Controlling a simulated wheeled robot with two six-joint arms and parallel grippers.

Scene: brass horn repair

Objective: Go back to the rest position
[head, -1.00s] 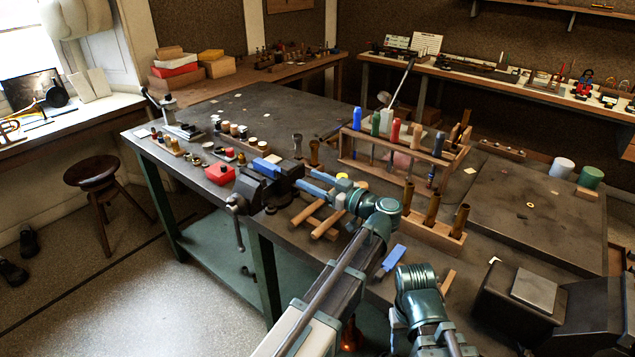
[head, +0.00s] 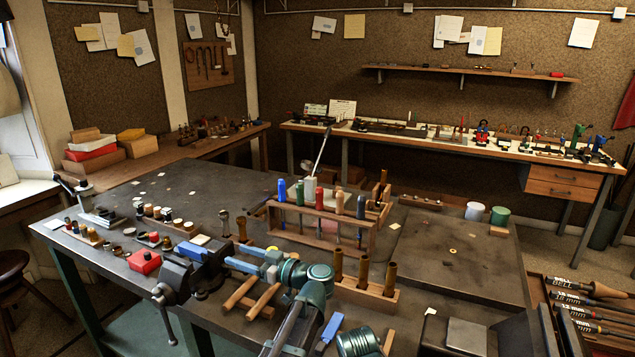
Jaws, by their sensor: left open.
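My left gripper (head: 240,257) reaches in over the bench from the lower middle, with its blue fingers pointing left toward the bench vise (head: 178,278). It is open and I see nothing held between the fingers. The fingers are close to the right side of the vise; I cannot tell whether they touch it. Wooden bars (head: 263,300) lie just below it in the picture. Part of my right arm shows at the bottom edge, but its gripper is not visible.
A wooden rack (head: 318,228) with colored-handled tools stands behind my left gripper. A wooden block (head: 368,293) with upright brass-colored pieces is to its right. A red box (head: 144,262) and small jars are left of the vise. The dark bench top (head: 165,190) at back left is mostly clear.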

